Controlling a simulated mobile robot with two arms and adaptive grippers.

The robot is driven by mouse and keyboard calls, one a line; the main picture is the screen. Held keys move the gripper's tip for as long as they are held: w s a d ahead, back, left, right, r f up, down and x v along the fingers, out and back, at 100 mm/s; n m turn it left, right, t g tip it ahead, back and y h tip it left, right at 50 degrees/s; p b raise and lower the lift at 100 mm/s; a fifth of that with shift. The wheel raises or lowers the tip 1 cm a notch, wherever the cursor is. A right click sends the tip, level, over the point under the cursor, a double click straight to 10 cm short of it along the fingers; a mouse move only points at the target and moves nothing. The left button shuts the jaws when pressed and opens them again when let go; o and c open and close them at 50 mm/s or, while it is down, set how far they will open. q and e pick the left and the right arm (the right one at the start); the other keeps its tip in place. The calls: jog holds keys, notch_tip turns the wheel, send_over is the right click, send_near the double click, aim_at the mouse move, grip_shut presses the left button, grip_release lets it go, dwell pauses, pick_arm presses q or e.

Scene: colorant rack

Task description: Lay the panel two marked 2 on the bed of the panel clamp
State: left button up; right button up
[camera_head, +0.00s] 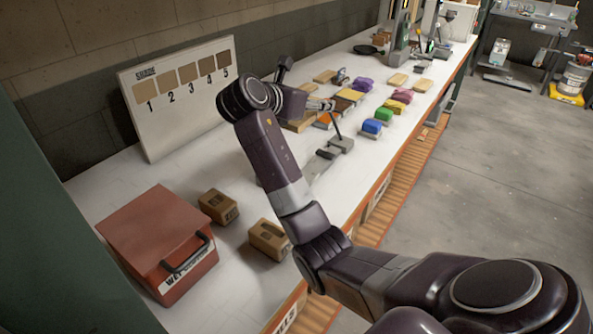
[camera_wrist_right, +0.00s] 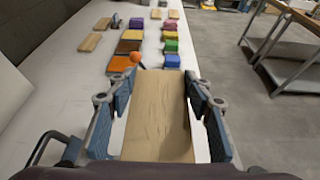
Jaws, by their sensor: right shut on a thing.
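In the right wrist view my right gripper (camera_wrist_right: 157,92) is shut on a light wooden panel (camera_wrist_right: 158,125), with a blue pad on each side of it. No number shows on the panel's visible face. In the head view my right arm reaches over the bench from the lower right, with the gripper (camera_head: 322,104) above the middle of the bench. A grey clamp-like device with a lever (camera_head: 340,144) stands just below the gripper; I take it for the panel clamp. Its bed is partly hidden by my arm. An orange knob (camera_wrist_right: 135,57) shows beyond the panel. My left gripper is not in view.
Orange, blue, green, yellow and purple blocks (camera_head: 372,126) and wooden pieces lie farther along the bench (camera_head: 345,185). A white board numbered 1 to 5 (camera_head: 180,100) leans at the back. A red case (camera_head: 155,232) and two brown boxes (camera_head: 219,206) stand at the near end.

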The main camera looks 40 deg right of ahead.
jog(key=shift+w+d+r, duration=0.25)
jog(key=shift+d, duration=0.25)
jog(key=shift+d+f, duration=0.15)
jog(key=shift+f, duration=0.2)
notch_tip(320, 180, down, 14)
jog(key=shift+s+r, duration=0.1)
jog(key=shift+r, duration=0.05)
jog(key=shift+f, duration=0.5)
notch_tip(320, 180, down, 4)
jog(key=shift+f, duration=0.1)
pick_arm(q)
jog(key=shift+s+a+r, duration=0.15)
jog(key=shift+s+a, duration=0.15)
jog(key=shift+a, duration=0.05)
pick_arm(e)
jog(key=o, duration=1.2)
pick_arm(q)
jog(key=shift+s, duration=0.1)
